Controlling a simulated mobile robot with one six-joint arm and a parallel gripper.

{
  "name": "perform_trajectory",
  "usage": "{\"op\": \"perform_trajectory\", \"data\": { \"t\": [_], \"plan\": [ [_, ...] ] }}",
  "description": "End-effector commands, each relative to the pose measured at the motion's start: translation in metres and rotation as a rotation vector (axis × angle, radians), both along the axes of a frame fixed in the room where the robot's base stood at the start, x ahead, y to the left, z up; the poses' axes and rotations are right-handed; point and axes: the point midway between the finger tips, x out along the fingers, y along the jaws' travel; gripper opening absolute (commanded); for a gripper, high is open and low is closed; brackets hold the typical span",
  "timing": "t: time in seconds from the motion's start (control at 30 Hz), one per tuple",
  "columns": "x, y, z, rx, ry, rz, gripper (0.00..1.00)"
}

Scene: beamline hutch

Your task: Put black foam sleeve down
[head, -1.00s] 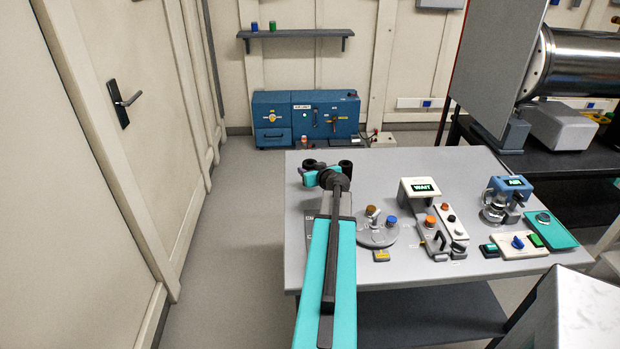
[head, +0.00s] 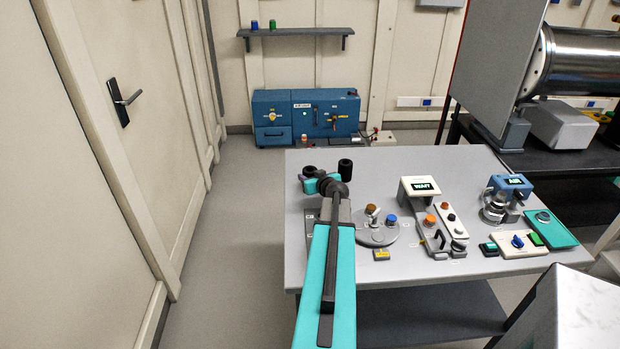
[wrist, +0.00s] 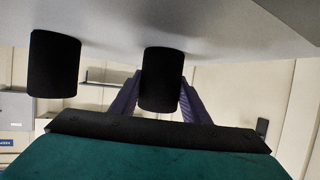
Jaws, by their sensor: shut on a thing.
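My gripper (wrist: 160,95) has purple fingers, and they are shut on a black foam sleeve (wrist: 161,75), a short upright cylinder. The wrist view is upside down, with the tabletop along its top. The held sleeve (head: 308,171) shows in the head view at the table's far left corner, with my gripper (head: 305,180) beside it. Its lower end is close to the tabletop; I cannot tell whether it touches. A second black cylinder (head: 345,166) stands just right of it, apart from the fingers. It also shows at the left of the wrist view (wrist: 53,65).
On the grey table (head: 400,165) stand a round plate with coloured knobs (head: 377,235), a WAIT display unit (head: 420,188) and a blue AIR unit (head: 510,185). A blue cabinet (head: 305,115) stands behind. The table's back middle is bare.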

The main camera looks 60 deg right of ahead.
Motion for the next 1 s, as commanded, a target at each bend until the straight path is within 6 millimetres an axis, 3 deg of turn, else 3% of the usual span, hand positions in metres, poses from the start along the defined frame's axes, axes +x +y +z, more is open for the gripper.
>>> {"op": "perform_trajectory", "data": {
  "t": [0.03, 0.13, 0.7, 1.0],
  "plan": [
    [0.000, 0.000, 0.000, 0.000, 0.000, 0.000, 0.45],
    [0.000, 0.000, 0.000, 0.000, 0.000, 0.000, 0.61],
    [0.000, 0.000, 0.005, 0.001, -0.001, 0.000, 0.61],
    [-0.021, 0.016, 0.012, -0.001, -0.001, -0.001, 0.61]
  ]
}}
